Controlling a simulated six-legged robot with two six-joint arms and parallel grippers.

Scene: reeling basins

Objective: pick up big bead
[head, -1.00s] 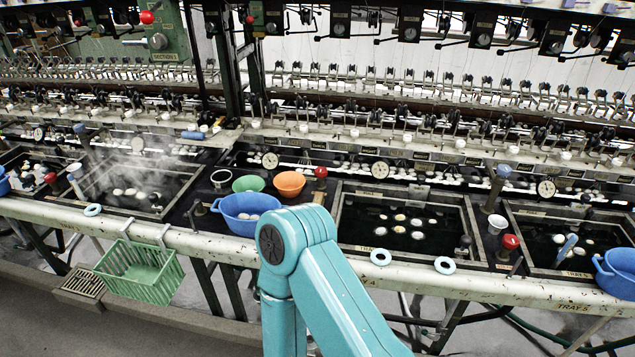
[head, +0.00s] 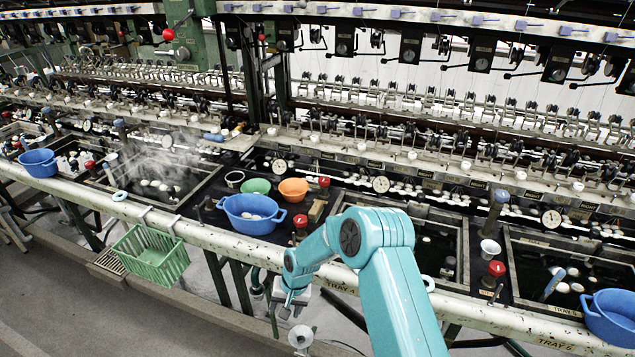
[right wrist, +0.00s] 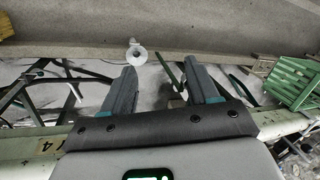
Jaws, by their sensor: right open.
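I cannot make out for sure which thing is the big bead. My right gripper (head: 290,306) hangs in front of the rail, pointing down. In the right wrist view its two dark fingers (right wrist: 161,82) are apart with nothing held between them. A white round piece with a dark centre (head: 302,337) is below it; it also shows past the fingers in the right wrist view (right wrist: 136,55). My left gripper is out of view.
A green basket (head: 150,254) hangs from the rail left of my gripper. A blue basin (head: 250,226), a green bowl (head: 256,186) and an orange bowl (head: 293,190) stand on the bench. Red knobs (head: 300,221) stick up nearby. The floor (head: 60,300) at front left is clear.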

